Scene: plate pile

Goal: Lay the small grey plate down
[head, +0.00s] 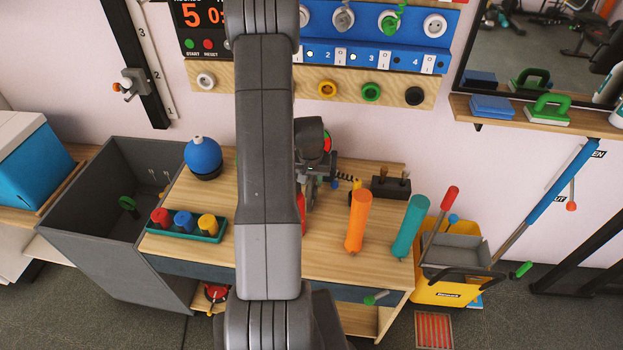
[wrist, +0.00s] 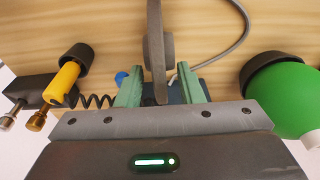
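The small grey plate (wrist: 156,48) shows nearly edge-on in the wrist view, upright in the picture between the two green fingers of my gripper (wrist: 160,82). Any contact at the tips is hard to see. Wood lies behind the plate.
The wooden table (head: 330,262) holds an orange roller (head: 358,220), a teal roller (head: 409,228), a blue ball (head: 202,155) and a tray of coloured knobs (head: 184,226). A green round thing (wrist: 297,98) and a yellow handle (wrist: 63,82) flank my gripper.

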